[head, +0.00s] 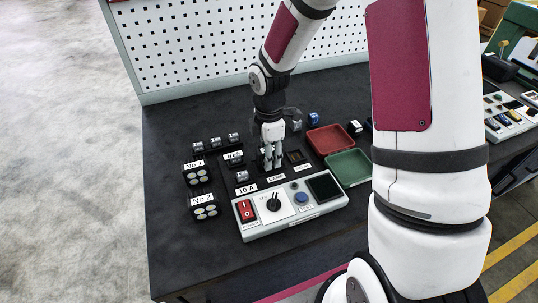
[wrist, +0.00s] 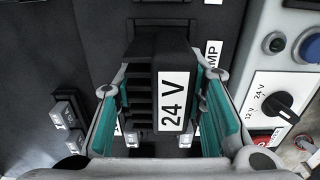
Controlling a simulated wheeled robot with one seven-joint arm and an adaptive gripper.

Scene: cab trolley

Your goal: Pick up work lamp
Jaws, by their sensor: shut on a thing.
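The work lamp (wrist: 173,80) appears in the wrist view as a black finned block with a white "24 V" label, between the teal pads of my gripper (wrist: 165,105). The gripper is shut on it, with a finger on each side. In the head view my gripper (head: 270,158) points down at the dark bench, behind the control box and near the "LAMP" label. There the fingers mostly hide the lamp. I cannot tell whether the lamp still touches the bench.
The control box (head: 307,213) with red switch, knob and blue button stands in front. A red tray (head: 328,139) and green tray (head: 349,167) lie to the right. Several small labelled blocks stand left. A white pegboard (head: 190,45) rises behind.

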